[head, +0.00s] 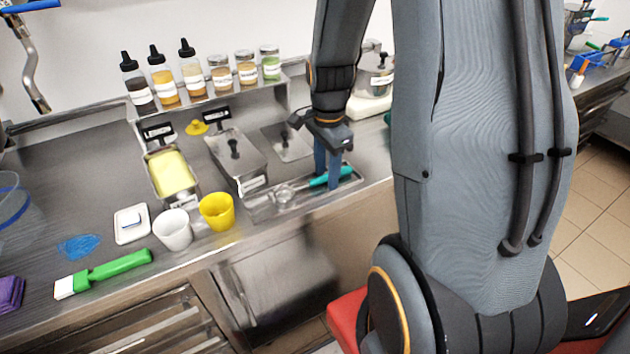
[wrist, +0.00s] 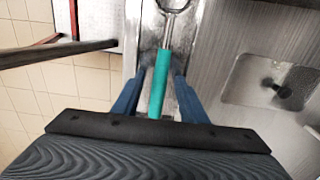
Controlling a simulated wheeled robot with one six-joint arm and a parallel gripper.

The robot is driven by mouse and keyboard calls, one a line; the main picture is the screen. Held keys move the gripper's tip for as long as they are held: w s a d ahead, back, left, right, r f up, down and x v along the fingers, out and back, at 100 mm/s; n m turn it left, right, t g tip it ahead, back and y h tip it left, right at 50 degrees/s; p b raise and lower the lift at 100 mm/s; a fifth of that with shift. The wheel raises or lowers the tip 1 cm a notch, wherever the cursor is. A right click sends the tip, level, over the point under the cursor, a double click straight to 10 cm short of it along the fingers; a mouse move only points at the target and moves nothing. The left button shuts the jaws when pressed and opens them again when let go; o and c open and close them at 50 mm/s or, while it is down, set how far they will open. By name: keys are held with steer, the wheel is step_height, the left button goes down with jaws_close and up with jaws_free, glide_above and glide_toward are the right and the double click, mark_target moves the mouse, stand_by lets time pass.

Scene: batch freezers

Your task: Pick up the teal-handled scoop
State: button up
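The teal-handled scoop (head: 318,181) lies in a shallow metal tray (head: 262,213) at the counter's front edge, its metal head toward the left. In the wrist view the scoop's teal handle (wrist: 161,84) runs between the two blue fingers. My gripper (head: 331,184) points down over the handle, with one finger on each side of it. The gripper (wrist: 160,92) is open, and a gap shows between the handle and each finger. The fingertips' exact height relative to the handle is hard to tell.
Left of the tray stand a yellow cup (head: 217,211) and a white cup (head: 173,230). Behind it is a lidded metal pan (head: 236,158). A white scale-like machine (head: 370,95) stands behind my gripper. A green-handled brush (head: 110,268) lies farther left.

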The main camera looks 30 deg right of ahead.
jaws_close()
stand_by(0.3)
